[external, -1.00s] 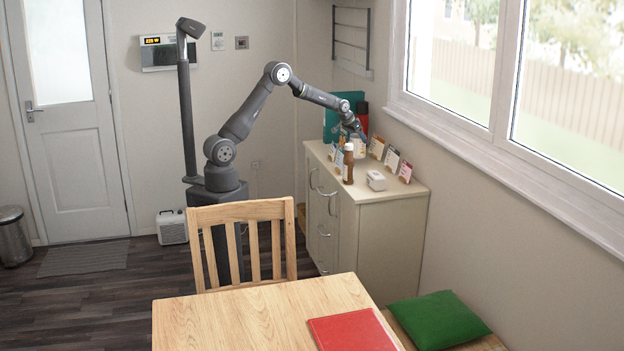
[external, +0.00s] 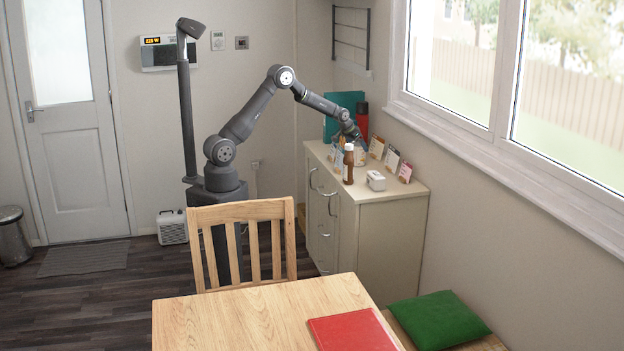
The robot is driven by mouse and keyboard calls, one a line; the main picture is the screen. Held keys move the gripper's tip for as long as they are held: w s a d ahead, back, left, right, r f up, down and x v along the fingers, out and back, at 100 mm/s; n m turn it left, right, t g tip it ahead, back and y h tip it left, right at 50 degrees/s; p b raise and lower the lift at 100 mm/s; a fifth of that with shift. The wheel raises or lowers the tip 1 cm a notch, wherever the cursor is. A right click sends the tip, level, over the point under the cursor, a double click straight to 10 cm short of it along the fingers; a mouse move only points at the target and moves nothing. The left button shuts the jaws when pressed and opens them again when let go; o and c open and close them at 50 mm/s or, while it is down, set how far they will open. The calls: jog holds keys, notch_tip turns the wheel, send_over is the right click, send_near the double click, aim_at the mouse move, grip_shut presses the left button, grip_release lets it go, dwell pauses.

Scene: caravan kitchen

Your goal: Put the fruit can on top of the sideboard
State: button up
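The cream sideboard (external: 375,235) stands against the wall under the window, with several things on its top. My gripper (external: 353,141) is low over the far part of the sideboard top, behind a brown bottle with a white cap (external: 348,165). The bottle and the items around it partly hide the fingers, so I cannot tell whether they are open or shut, or hold anything. I cannot make out a fruit can for certain; a pale item (external: 361,153) shows just beside the gripper, too small to identify.
Several small cards or packets (external: 391,160) stand along the window side of the sideboard. A white box (external: 376,181) sits near its front edge. A teal folder (external: 342,108) and a red-and-black item (external: 362,119) stand at the back. A wooden chair (external: 243,211) and table (external: 230,320) are nearer the camera.

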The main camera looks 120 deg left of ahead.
jog(key=shift+r, duration=0.1)
jog(key=shift+r, duration=0.25)
jog(key=v, duration=1.1)
jog(key=shift+s+d+r, duration=0.2)
jog(key=shift+d+r, duration=0.05)
jog(key=shift+f, duration=0.1)
jog(key=x, duration=1.1)
jog(key=shift+w+a+f, duration=0.2)
jog(key=shift+a+f, duration=0.05)
jog(key=shift+f, duration=0.05)
